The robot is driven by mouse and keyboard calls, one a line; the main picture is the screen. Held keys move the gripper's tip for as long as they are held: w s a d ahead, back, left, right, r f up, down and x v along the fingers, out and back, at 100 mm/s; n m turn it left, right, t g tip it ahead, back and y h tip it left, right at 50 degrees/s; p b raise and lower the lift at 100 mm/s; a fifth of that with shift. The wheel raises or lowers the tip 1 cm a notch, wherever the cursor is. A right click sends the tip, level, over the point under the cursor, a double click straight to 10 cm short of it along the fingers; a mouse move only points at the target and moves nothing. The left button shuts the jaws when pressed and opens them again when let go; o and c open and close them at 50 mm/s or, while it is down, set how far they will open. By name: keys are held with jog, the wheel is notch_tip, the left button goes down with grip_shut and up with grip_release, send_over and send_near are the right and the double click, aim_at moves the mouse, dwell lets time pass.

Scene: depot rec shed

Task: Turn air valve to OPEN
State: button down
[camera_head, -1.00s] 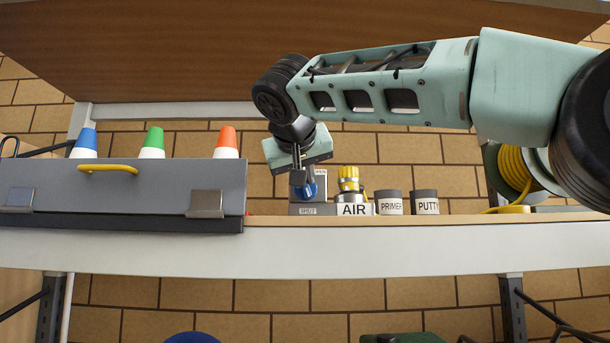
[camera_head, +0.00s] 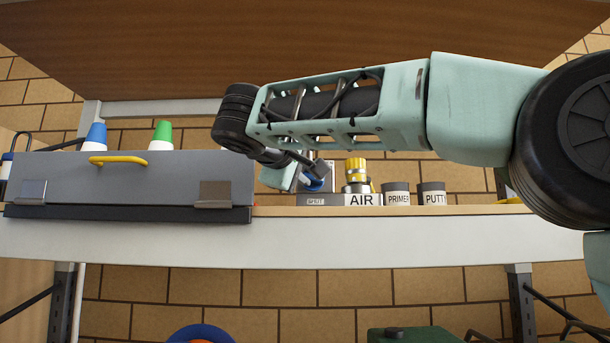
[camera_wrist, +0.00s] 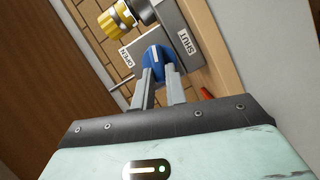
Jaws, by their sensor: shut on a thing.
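The air valve is a grey block (camera_head: 338,198) on the shelf, with a blue knob (camera_head: 316,183) on its front. In the wrist view the blue knob (camera_wrist: 157,60) sits between an OPEN label (camera_wrist: 126,58) and a SHUT label (camera_wrist: 186,42). My gripper (camera_wrist: 160,76) is shut on the knob, one finger on each side. In the head view my gripper (camera_head: 303,181) comes to the knob from the left, tilted and partly hidden by my wrist. The OPEN label is not readable in the head view. I cannot tell exactly where the knob points.
PRIMER (camera_head: 397,195) and PUTTY (camera_head: 432,194) cans stand to the right. A grey case (camera_head: 130,180) with a yellow handle is close on the left.

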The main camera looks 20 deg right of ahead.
jog(key=shift+a+f+n+t+h+b, duration=0.15)
jog(key=shift+n+t+h+b, duration=0.15)
jog(key=shift+n, duration=0.4)
jog(key=shift+d+f+n+t+h+b, duration=0.1)
jog(key=shift+f+n+t+h+b, duration=0.1)
jog(key=shift+n+b, duration=0.35)
jog(key=shift+n, duration=0.45)
jog(key=c, duration=1.4)
grip_release()
jog(key=shift+c, duration=0.2)
jog(key=b+v, duration=0.4)
jog(key=v, duration=1.3)
jog(key=shift+a, duration=0.25)
jog(key=shift+s, duration=0.1)
